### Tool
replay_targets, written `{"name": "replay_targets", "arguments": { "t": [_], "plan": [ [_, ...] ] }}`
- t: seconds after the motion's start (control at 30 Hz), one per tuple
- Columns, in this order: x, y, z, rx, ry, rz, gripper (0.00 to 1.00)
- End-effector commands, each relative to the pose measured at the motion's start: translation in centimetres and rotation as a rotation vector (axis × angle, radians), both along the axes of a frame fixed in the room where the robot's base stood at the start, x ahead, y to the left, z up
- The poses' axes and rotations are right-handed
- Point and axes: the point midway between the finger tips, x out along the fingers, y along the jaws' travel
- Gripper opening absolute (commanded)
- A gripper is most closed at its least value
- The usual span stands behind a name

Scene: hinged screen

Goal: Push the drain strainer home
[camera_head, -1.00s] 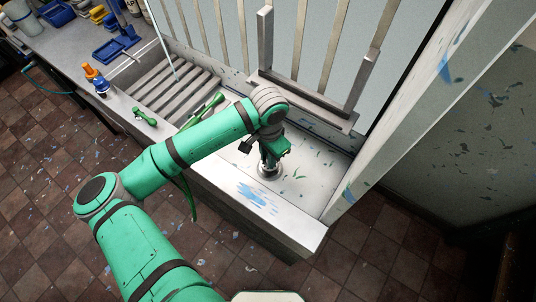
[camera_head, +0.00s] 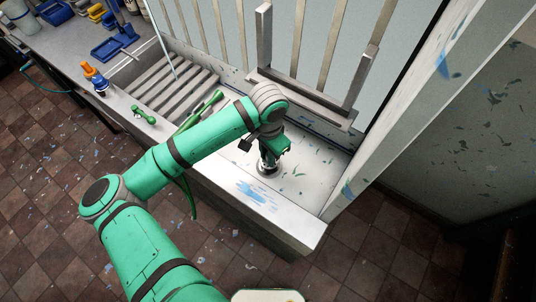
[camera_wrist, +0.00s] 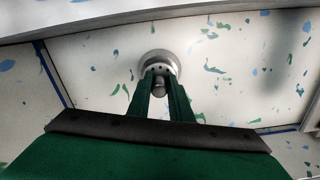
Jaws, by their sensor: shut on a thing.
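The drain strainer (camera_wrist: 160,88) is a small grey metal piece with a knob, seen between my fingertips in the wrist view. It sits at a round metal drain ring (camera_wrist: 158,57) in the paint-flecked white basin floor. In the head view the ring (camera_head: 267,170) shows below my gripper (camera_head: 267,158), near the basin's front wall. My gripper's two green fingers (camera_wrist: 160,85) are shut on the strainer's knob. The fingers hide part of the strainer, and I cannot tell how deep it sits in the drain.
The white basin (camera_head: 325,172) has a raised front wall with a blue paint smear (camera_head: 257,193).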

Motion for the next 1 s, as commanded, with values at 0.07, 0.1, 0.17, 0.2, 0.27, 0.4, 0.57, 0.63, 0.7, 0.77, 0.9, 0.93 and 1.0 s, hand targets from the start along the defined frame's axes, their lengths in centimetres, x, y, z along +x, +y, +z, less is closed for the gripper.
{"name": "replay_targets", "arguments": {
  "t": [0.07, 0.1, 0.17, 0.2, 0.27, 0.4, 0.57, 0.63, 0.7, 0.77, 0.9, 0.93, 1.0],
  "plan": [
    [0.0, 0.0, 0.0, 0.000, 0.000, 0.000, 0.00],
    [0.0, 0.0, -0.1, 0.000, 0.000, 0.001, 0.00],
    [0.0, 0.0, -0.2, 0.000, 0.000, 0.001, 0.00],
    [0.0, 0.0, -0.3, 0.000, 0.000, 0.001, 0.00],
    [0.0, 0.0, -0.4, 0.000, 0.000, 0.001, 0.00],
    [0.0, -0.1, -0.8, 0.000, 0.000, 0.000, 0.00],
    [0.0, -0.1, -1.2, -0.001, 0.001, -0.001, 0.00],
    [0.0, -0.1, -1.4, -0.001, 0.001, 0.000, 0.00],
    [0.0, -0.1, -1.6, -0.001, 0.001, 0.000, 0.00],
    [0.0, 0.0, -1.7, -0.001, 0.000, 0.001, 0.00],
    [0.0, 0.0, -2.1, -0.001, -0.001, 0.001, 0.00],
    [0.0, 0.0, -2.2, -0.001, -0.001, 0.001, 0.00],
    [0.0, 0.0, -2.3, -0.001, -0.001, 0.001, 0.00]
  ]
}}
